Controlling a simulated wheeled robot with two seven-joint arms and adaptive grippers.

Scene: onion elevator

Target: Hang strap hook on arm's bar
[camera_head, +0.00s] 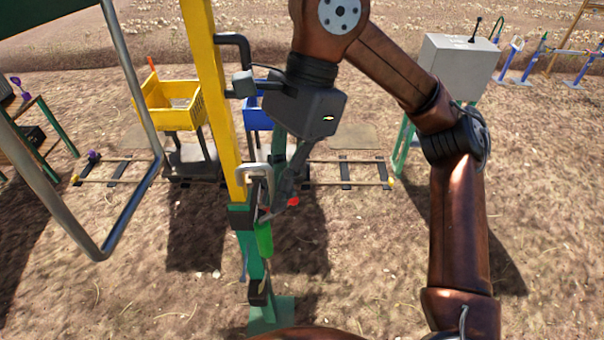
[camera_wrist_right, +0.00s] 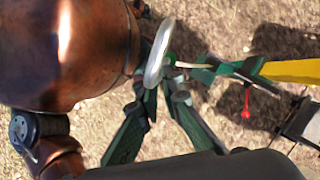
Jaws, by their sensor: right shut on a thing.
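My right gripper (camera_head: 276,183) reaches down beside the yellow and green post. It is shut on the strap hook (camera_head: 254,167), a pale metal hook just in front of the post. In the right wrist view the hook (camera_wrist_right: 158,52) shows as a silver loop beyond the two meeting fingertips (camera_wrist_right: 166,80). A green piece (camera_head: 264,238), perhaps part of the strap, hangs below the hook. I cannot tell which part is the arm's bar; a black bent bar (camera_head: 234,40) juts from the post (camera_head: 212,90) higher up. My left gripper is not in view.
A bent steel tube (camera_head: 122,60) stands at the left. Behind the post are a yellow crate (camera_head: 172,118), a blue crate (camera_head: 257,117) and rails on the ground. A grey box (camera_head: 460,65) stands back right. A red knob (camera_head: 293,201) is close to my right gripper.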

